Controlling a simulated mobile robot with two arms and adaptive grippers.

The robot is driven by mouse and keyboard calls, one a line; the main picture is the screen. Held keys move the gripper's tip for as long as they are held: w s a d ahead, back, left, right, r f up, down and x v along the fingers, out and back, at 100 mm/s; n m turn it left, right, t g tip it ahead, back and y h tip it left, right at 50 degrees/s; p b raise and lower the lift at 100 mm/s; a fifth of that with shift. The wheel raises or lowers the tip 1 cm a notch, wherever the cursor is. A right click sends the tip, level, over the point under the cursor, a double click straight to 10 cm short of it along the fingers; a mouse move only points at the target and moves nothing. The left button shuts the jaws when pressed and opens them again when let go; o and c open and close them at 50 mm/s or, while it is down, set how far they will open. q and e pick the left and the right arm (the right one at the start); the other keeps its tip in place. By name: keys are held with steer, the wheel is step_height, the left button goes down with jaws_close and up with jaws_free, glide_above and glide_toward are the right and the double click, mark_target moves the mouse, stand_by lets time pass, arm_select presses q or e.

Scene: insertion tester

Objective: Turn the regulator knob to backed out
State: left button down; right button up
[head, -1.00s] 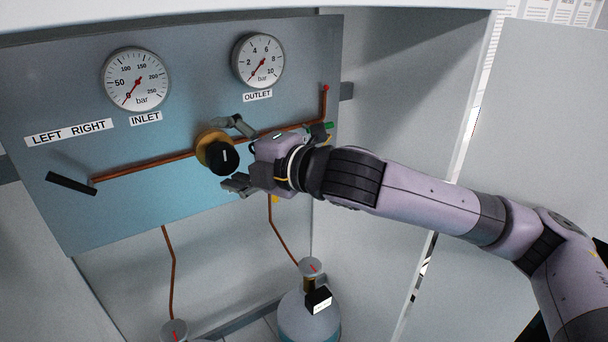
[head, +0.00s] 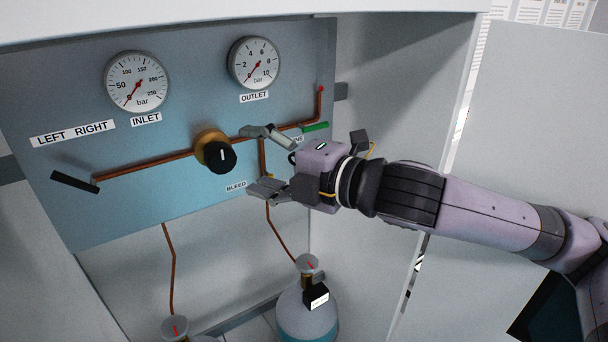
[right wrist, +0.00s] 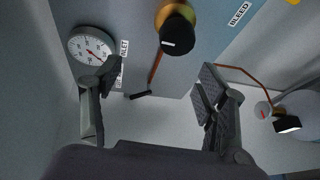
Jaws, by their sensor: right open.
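The regulator knob (head: 221,157) is black with a white mark and sits on a brass body (head: 208,143) on the blue panel. In the head view its mark stands about upright. The knob also shows in the right wrist view (right wrist: 177,37), beyond the fingers. My right gripper (head: 267,161) is open and empty, to the right of the knob and apart from it. Its two fingers also show in the right wrist view (right wrist: 160,82), spread wide with nothing between them. My left gripper is not in view.
The inlet gauge (head: 137,82) and outlet gauge (head: 254,63) are above the knob. A black lever (head: 75,182) is at left, a green handle (head: 315,127) at right. A copper pipe (head: 150,167) crosses the panel. A gas cylinder (head: 307,312) stands below. A cabinet wall is at right.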

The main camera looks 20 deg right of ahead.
steer(key=f+b+v, duration=0.1)
steer(key=v, duration=0.6)
steer(key=shift+s+d, duration=0.3)
steer(key=shift+d, duration=0.05)
stand_by(0.4)
stand_by(0.4)
